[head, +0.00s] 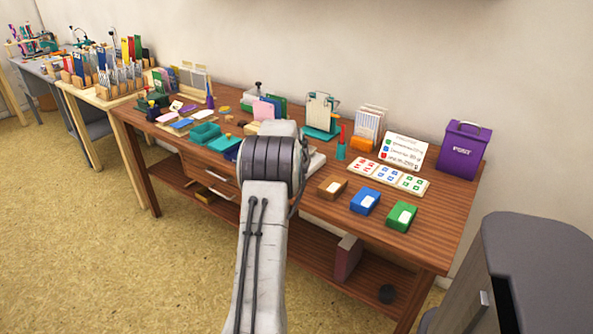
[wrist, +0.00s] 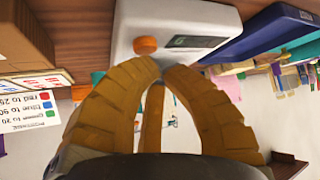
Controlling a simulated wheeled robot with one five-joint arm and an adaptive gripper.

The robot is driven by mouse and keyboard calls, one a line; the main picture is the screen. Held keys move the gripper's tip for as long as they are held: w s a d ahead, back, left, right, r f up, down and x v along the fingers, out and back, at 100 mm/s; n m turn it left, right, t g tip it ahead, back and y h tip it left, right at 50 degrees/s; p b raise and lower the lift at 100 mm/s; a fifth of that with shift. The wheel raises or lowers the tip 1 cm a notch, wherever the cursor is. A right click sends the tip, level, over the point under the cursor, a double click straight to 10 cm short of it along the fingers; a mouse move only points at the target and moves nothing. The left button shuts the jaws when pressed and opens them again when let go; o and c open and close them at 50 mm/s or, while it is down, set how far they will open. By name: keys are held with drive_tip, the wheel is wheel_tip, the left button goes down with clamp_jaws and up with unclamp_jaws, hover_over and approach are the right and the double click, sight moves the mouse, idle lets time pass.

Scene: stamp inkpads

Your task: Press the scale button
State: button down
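The scale (wrist: 185,16) is a white box at the top of the wrist view. It has a round orange button (wrist: 146,45) and a dark display (wrist: 197,42) on its near side. My gripper (wrist: 161,70) has tan fingers drawn together at the tips, with nothing seen between them. The tips appear just below the button and the display in the picture; I cannot tell whether they touch the scale. In the head view my arm hides the gripper and most of the scale, and a white edge of it (head: 317,160) shows right of the arm.
The wooden table (head: 420,236) is crowded. A purple post box (head: 464,150) stands at the back right. A dark cabinet (head: 545,260) is at the far right.

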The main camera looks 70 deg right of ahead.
drive_tip(key=shift+f, duration=0.2)
drive_tip(key=shift+f+b, duration=0.2)
drive_tip(key=shift+b, duration=0.1)
idle(0.3)
drive_tip(key=shift+r, duration=0.15)
drive_tip(key=shift+r+p, duration=0.3)
drive_tip(key=shift+r, duration=0.1)
idle(0.3)
drive_tip(key=shift+r+p, duration=2.15)
drive_tip(key=shift+r, duration=0.8)
